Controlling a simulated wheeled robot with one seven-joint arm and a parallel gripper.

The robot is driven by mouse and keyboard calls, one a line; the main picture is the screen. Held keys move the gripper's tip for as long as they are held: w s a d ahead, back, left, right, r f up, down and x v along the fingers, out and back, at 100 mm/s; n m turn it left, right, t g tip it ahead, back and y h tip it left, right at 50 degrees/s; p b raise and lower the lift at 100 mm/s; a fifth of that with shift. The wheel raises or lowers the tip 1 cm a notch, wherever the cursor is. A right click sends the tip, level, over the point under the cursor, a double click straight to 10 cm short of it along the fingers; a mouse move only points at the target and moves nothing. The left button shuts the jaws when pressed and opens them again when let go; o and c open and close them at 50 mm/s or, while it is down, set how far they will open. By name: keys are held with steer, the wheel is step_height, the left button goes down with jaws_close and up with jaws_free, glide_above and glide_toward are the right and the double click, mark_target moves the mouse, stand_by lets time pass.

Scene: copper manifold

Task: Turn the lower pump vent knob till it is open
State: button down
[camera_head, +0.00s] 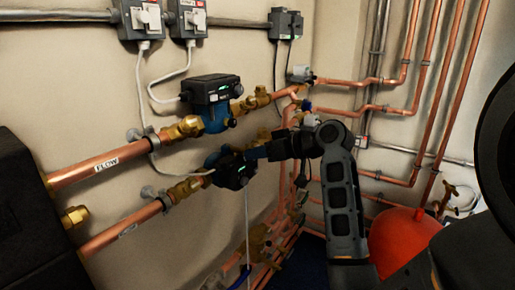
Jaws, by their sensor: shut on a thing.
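The lower pump (233,178) is a dark body with a small lit display, set in the lower copper pipe line in the left middle of the head view. My gripper (246,156) reaches in from the right, level with the pump, with its tips at the pump's right front face. It is shut on the lower pump vent knob. The tips cover the knob, so I cannot see its shape or how far it is turned.
The upper pump (213,104), blue and black, sits close above my gripper. Copper pipes (100,168) run along the wall on both sides. A red vessel (402,238) stands at the lower right. Grey switch boxes (140,18) are high on the wall, with white cables hanging down.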

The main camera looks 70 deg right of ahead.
stand_by(0.4)
steer(key=c, duration=1.2)
jaws_free()
steer(key=v, duration=0.7)
steer(key=shift+s+b, duration=0.35)
steer(key=shift+s, duration=0.05)
steer(key=shift+r, duration=0.15)
